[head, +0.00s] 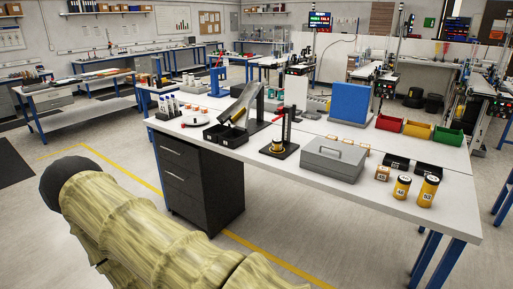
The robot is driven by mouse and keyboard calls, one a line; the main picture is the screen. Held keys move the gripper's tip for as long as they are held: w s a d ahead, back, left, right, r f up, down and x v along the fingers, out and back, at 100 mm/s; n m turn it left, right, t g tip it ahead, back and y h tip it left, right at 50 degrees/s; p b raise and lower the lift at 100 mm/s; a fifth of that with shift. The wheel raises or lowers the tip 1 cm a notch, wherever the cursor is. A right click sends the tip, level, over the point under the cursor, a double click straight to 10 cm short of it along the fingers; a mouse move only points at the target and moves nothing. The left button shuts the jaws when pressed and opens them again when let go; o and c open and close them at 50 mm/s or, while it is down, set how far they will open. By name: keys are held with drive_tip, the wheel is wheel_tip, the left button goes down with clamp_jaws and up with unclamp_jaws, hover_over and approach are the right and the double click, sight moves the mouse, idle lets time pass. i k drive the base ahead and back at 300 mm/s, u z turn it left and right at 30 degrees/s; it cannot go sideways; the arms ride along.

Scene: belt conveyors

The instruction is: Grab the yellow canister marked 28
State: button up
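The shorter canister (401,187) has a white label that seems to read 40. The taller canister (428,190) beside it has a label that seems to read 53. Another yellow, dark-topped round object (277,146) sits at a black stand near the bench's middle; I see no readable number on it. I cannot make out a 28 on any of them. My arm in its pale sleeve fills the lower left, but my gripper is not in view.
A grey metal box (333,161) lies on the white workbench (300,190), left of the canisters. Red, yellow and green bins (418,130) line the back. Floor is open in front.

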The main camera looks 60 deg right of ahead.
sight(277, 143)
drive_tip(key=z, duration=0.1)
drive_tip(key=i, duration=1.2)
drive_tip(key=z, duration=1)
drive_tip(key=i, duration=0.95)
drive_tip(key=z, duration=1)
